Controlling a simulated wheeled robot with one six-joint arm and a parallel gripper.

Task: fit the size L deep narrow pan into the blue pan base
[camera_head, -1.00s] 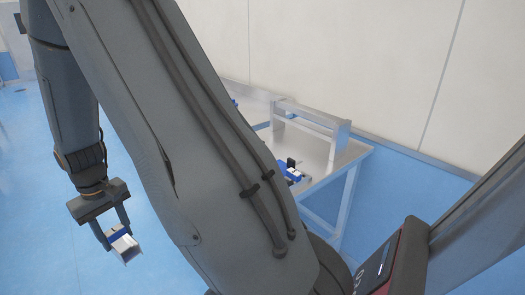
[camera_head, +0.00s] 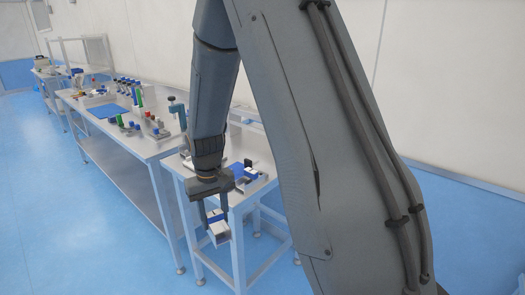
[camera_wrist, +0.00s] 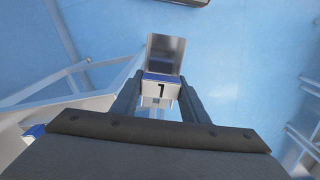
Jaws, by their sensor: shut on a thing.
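My gripper (camera_head: 216,214) is shut on a metal pan (camera_head: 219,235), which hangs from its fingers in front of the near steel table. In the wrist view the pan (camera_wrist: 164,55) sits between the two fingers. It has an open silver trough, a blue band and a white end face with a dark mark that looks like an upside-down L. Blue pieces (camera_head: 243,170) lie on the near table behind the gripper. They are too small to tell which is the blue pan base, and my arm partly hides that table.
The near steel table (camera_head: 237,198) stands just behind my gripper. A longer steel table (camera_head: 150,150) to its left carries several bottles and small items. More tables (camera_head: 50,72) stand farther back. The blue floor (camera_head: 70,230) at the left is clear.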

